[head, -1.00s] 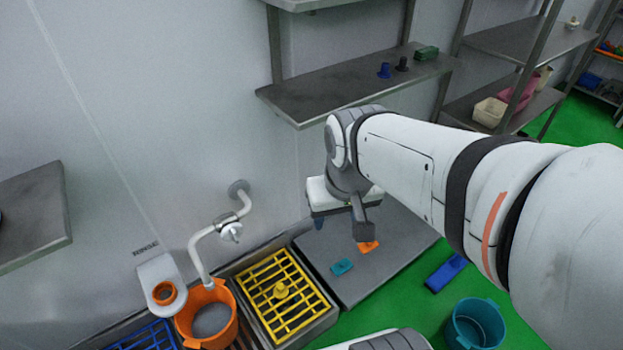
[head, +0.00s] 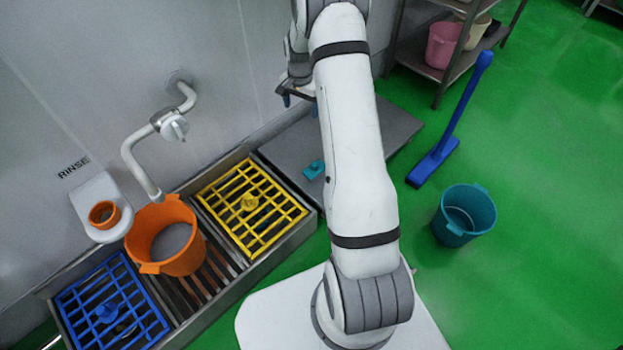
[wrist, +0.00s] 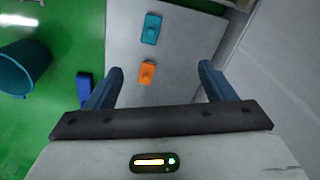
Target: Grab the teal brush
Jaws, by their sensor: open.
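The teal brush (head: 314,170) lies on the grey steel table, just left of my arm in the head view. It also shows in the wrist view (wrist: 151,29), near the top, beyond the fingertips. An orange brush (wrist: 146,73) lies nearer in the wrist view, between the lines of my two fingers; my arm hides it in the head view. My gripper (wrist: 160,70) is open with blue fingers apart and nothing between them.
The grey table (head: 397,125) is otherwise largely bare. A yellow grate (head: 285,205) and an orange bucket (head: 140,240) stand to its left. A teal bucket (head: 452,232) and a blue long-handled tool (head: 455,115) are on the green floor at right. The wall is close behind.

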